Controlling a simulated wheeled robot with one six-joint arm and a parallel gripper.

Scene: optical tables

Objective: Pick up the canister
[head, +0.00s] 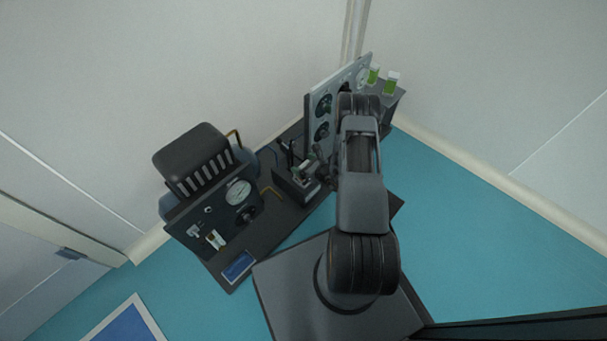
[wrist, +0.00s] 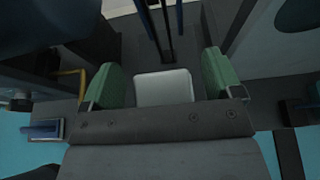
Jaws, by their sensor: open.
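My gripper (head: 313,168) is over the middle of the dark bench, partly hidden by its own arm. In the wrist view my gripper (wrist: 163,82) is open, with one green pad at each side. A white, square-topped object (wrist: 164,88) shows between the pads, with a gap on each side; its lower part is hidden, and I cannot tell for sure that it is the canister.
The dark bench (head: 238,250) carries a gauge panel (head: 215,216) at left and a taller grey panel (head: 318,90) behind my arm. Walls close in behind; blue floor (head: 470,240) is free at right.

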